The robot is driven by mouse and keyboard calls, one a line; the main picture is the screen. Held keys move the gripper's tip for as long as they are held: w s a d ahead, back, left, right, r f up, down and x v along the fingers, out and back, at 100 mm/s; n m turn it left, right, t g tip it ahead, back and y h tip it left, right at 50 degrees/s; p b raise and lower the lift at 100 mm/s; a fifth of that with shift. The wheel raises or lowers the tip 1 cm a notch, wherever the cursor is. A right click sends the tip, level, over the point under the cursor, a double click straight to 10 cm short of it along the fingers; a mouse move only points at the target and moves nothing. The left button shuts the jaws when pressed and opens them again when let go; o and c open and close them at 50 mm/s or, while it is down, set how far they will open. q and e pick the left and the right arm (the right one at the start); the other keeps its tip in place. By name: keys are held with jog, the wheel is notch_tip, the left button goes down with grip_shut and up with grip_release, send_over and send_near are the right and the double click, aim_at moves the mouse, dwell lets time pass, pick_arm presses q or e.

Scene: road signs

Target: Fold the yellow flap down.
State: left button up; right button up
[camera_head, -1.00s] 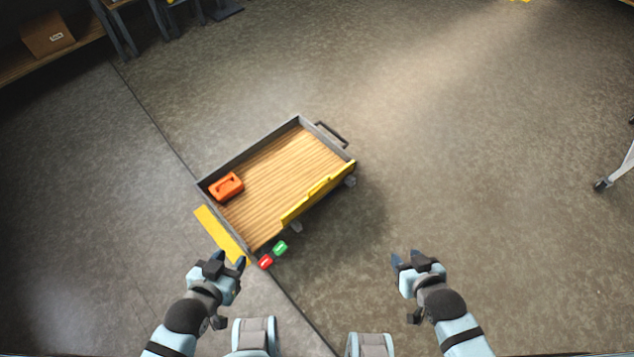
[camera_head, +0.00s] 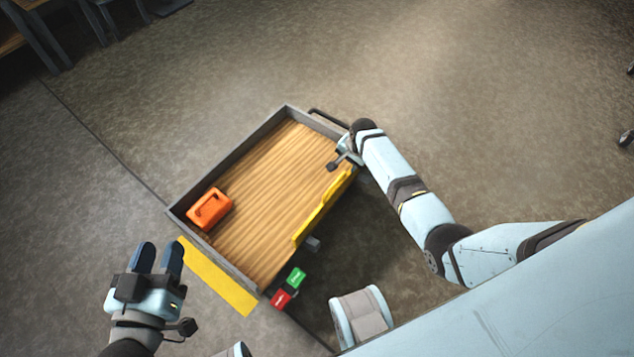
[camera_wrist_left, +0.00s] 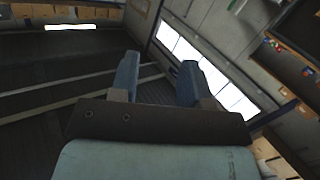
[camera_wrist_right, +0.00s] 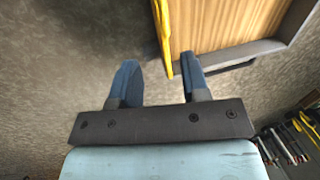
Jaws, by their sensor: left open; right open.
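The yellow flap (camera_head: 323,206) stands raised along the right side of a grey-walled cart (camera_head: 222,166) with a wooden bed. My right gripper (camera_head: 349,150) is at the cart's far right corner, by the flap's far end; its fingers are largely hidden in the head view. In the right wrist view it is open, and the flap's end (camera_wrist_right: 163,35) shows ahead, between the finger lines; I cannot tell whether they touch. My left gripper (camera_head: 158,252) is open and empty, left of the cart.
An orange case (camera_head: 209,208) sits in the cart's left corner. A yellow strip (camera_head: 217,277) lies along the near left end. Green (camera_head: 296,278) and red (camera_head: 281,299) blocks show by the near corner. A dark handle (camera_head: 328,118) is at the far end.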

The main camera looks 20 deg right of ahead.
pick_arm(q)
notch_tip(320, 180, up, 4)
jog(key=d+t+h+b, duration=0.2)
jog(key=b, duration=0.1)
pick_arm(e)
send_near(337, 181)
jog(key=f+b, duration=0.1)
jog(key=f, duration=0.1)
jog(key=w+f+b, duration=0.1)
jog(key=f+b, duration=0.1)
jog(key=f, duration=0.1)
jog(key=f+b, duration=0.1)
jog(key=f, duration=0.2)
jog(key=shift+w+a+b, duration=0.2)
jog(key=shift+a+b, duration=0.1)
jog(key=shift+b, duration=0.1)
jog(key=shift+f, duration=0.4)
pick_arm(q)
notch_tip(337, 181, down, 6)
jog(key=g, duration=0.2)
jog(key=shift+d+m+g, duration=0.2)
jog(key=shift+m+g, duration=0.1)
jog(key=shift+m, duration=0.1)
pick_arm(e)
grip_shut()
